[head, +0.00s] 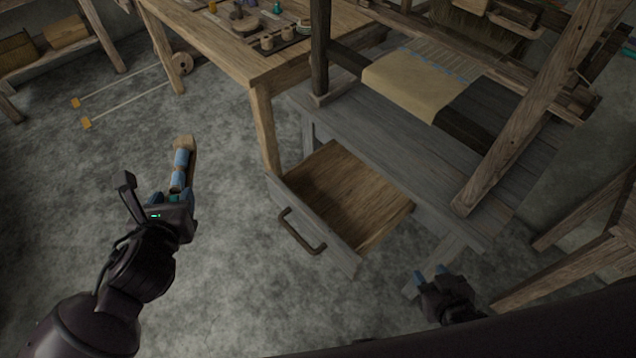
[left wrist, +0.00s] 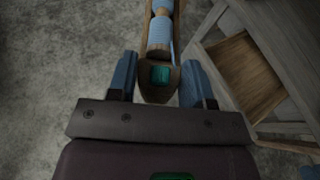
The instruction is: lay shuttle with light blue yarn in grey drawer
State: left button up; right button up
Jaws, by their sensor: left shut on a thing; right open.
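The wooden shuttle with light blue yarn (head: 182,160) is held in my left gripper (head: 172,195), out over the floor to the left of the drawer. In the left wrist view the shuttle (left wrist: 160,35) points away between the two blue fingers of my left gripper (left wrist: 160,88). The grey drawer (head: 312,223) is pulled out from the grey loom bench, and its wooden inside looks empty. It also shows in the left wrist view (left wrist: 228,77). My right gripper (head: 432,275) is open and empty, to the right of the drawer, low in the head view.
The grey loom bench (head: 400,145) bears woven cloth (head: 412,85). A wooden table (head: 225,45) with small pots and bottles stands behind the drawer. A wooden stool or bench (head: 580,265) is at the right. The floor between shuttle and drawer is clear.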

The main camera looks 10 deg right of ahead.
aim_at(328, 217)
jog(key=k+l, duration=0.1)
jog(key=l, duration=0.45)
jog(key=k+l, duration=0.1)
jog(key=l, duration=0.45)
jog(key=k+l, duration=0.1)
jog(key=l, duration=0.45)
